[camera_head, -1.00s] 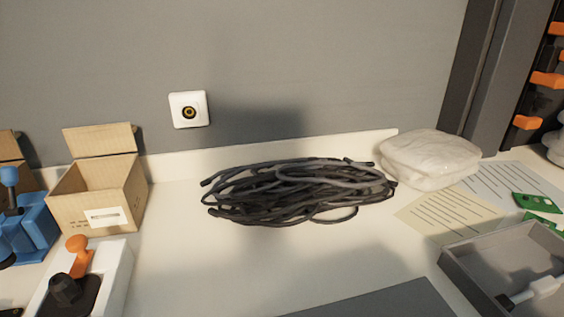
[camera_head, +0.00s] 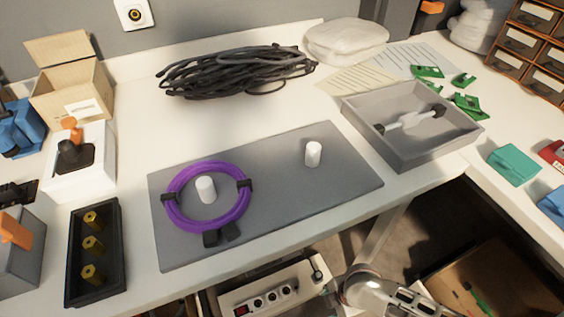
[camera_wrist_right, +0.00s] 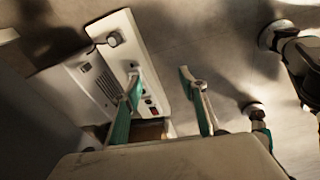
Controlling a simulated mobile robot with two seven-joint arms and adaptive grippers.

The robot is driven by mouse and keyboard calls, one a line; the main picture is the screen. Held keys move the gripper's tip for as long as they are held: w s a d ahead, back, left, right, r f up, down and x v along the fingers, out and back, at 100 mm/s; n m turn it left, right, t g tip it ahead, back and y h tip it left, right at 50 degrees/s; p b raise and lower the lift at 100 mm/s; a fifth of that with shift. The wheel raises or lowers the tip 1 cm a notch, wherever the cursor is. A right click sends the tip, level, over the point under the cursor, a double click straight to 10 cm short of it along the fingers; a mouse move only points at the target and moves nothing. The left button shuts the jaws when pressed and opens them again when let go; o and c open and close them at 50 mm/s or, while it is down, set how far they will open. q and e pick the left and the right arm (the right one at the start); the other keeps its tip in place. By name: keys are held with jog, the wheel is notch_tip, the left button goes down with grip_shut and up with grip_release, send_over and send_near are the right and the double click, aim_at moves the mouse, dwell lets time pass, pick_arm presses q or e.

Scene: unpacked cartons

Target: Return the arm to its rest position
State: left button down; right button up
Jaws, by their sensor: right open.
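My right gripper (camera_wrist_right: 158,77) shows in the right wrist view, with its two teal-backed fingers spread apart and nothing between them. A grey-white arm part (camera_head: 385,292), which looks like mine, shows below the table's front edge in the head view. The gripper fingers do not show in the head view. My left gripper is not clearly visible. A purple cable ring (camera_head: 207,197) lies around a white peg (camera_head: 206,189) on the grey mat (camera_head: 270,230).
A second white peg (camera_head: 313,154) stands bare on the mat. A grey tray (camera_head: 440,148) holds a white tool with black ends. A black holder (camera_head: 112,215) holds brass parts.

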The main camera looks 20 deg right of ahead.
pick_arm(q)
jog(key=w+a+r+m+p, duration=0.2)
jog(key=w+a+r+p, duration=0.15)
jog(key=r+p, duration=0.6)
pick_arm(e)
jog(key=w+a+r+m+t+y+p, duration=0.1)
jog(key=a+r+m+t, duration=0.25)
jog(key=r, duration=0.85)
jog(key=a+r+m+t+y+p, duration=0.1)
jog(key=a+r+m+t, duration=0.2)
jog(key=r, duration=0.9)
pick_arm(q)
jog(key=s+a+f+m+g+y+p, duration=0.2)
jog(key=s+a+f+y+p, duration=0.1)
jog(key=s+a+f+p, duration=0.3)
jog(key=shift+s+a+f+p, duration=0.15)
jog(key=shift+a+f+p, duration=0.45)
jog(key=shift+p, duration=0.6)
pick_arm(e)
jog(key=s+d+r+m+t, duration=0.2)
jog(key=s+d+r+m, duration=0.2)
jog(key=s+r, duration=0.6)
jog(key=r+m, duration=0.1)
jog(key=m, duration=0.1)
jog(key=shift+s+d+m+h, duration=0.15)
jog(key=shift+s+m+h, duration=0.15)
jog(key=shift+s+m, duration=0.1)
